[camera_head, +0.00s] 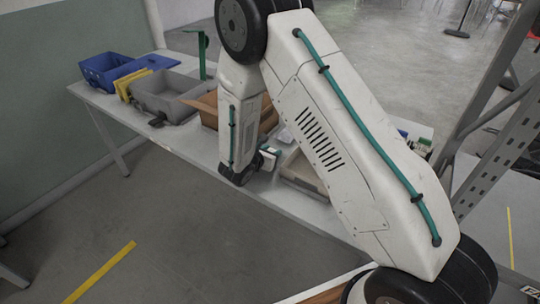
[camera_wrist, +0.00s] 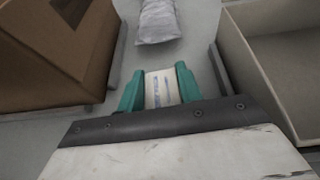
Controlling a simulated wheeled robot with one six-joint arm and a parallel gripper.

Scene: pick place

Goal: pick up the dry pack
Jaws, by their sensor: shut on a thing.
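My gripper (camera_wrist: 160,88) has its two green fingers shut on a small white and cream pack with bluish marks (camera_wrist: 162,89), which looks like the dry pack. Only the part of it between the fingers shows in the wrist view, and its lower end is hidden by the gripper body. In the head view my gripper (camera_head: 267,157) is low over the table, partly hidden by my arm. I cannot tell whether the pack touches the table.
A pale plastic packet (camera_wrist: 158,22) lies just ahead of the fingers. A brown cardboard box (camera_wrist: 62,50) is close on the left and a beige open box (camera_wrist: 235,57) on the right. Grey (camera_head: 163,101) and blue (camera_head: 97,77) bins stand further left on the table.

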